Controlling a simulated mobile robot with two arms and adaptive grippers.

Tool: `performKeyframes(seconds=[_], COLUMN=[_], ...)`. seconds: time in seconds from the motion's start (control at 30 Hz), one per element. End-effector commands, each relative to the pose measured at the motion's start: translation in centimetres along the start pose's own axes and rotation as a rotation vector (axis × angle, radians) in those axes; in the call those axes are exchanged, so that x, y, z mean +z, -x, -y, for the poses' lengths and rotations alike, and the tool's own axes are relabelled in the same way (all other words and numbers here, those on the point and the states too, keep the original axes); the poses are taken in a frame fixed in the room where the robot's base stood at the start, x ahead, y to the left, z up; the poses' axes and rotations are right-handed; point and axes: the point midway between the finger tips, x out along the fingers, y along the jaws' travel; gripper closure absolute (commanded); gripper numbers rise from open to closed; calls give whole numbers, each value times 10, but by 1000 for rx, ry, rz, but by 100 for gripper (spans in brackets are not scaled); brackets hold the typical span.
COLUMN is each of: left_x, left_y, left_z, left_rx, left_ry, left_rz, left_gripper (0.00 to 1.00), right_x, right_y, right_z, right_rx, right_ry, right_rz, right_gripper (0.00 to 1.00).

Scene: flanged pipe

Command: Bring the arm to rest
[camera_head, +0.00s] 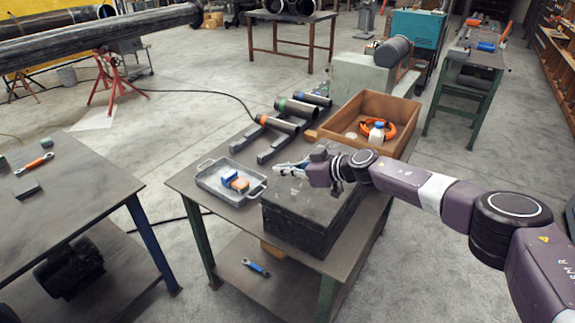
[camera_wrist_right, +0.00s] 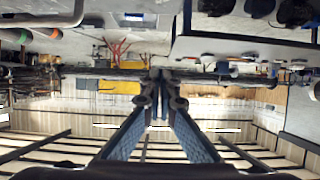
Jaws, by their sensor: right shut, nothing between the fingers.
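My right arm (camera_head: 405,182) comes in from the right of the head view. My right gripper (camera_head: 282,168) is over the dark box (camera_head: 310,213) on the middle table, pointing left toward the grey tray (camera_head: 207,180). In the right wrist view its two fingers (camera_wrist_right: 160,75) meet at their tips, with nothing between them. That view appears upside down, with roof beams in its lower part. I cannot tell the exact height of the gripper above the box. My left gripper is not in view.
The tray holds an orange and blue item (camera_head: 234,181). Several pipe pieces (camera_head: 276,124) lie on a rack behind. A wooden crate (camera_head: 365,108) with a white bottle (camera_head: 376,133) and an orange ring stands behind my arm. Another table (camera_head: 85,190) is at left; open floor lies between.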

Motion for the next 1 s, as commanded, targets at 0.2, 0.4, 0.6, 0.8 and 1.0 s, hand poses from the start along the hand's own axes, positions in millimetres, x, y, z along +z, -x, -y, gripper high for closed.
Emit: performKeyframes(seconds=[0.2,0.4,0.6,0.8,1.0], left_x=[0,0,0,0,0], left_y=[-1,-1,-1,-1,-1], left_z=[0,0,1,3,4], left_rx=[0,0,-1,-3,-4], left_ry=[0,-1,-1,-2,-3], left_rz=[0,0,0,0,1], left_gripper=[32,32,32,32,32], right_x=[-7,-2,7,11,37], right_y=[18,7,-32,-37,-10], right_z=[0,24,109,168,186], right_rx=[0,-15,-7,112,286], right_ry=[1,-8,-58,-160,-288], right_rz=[0,-32,-177,-276,-250], right_gripper=[100,100,100,100,100])
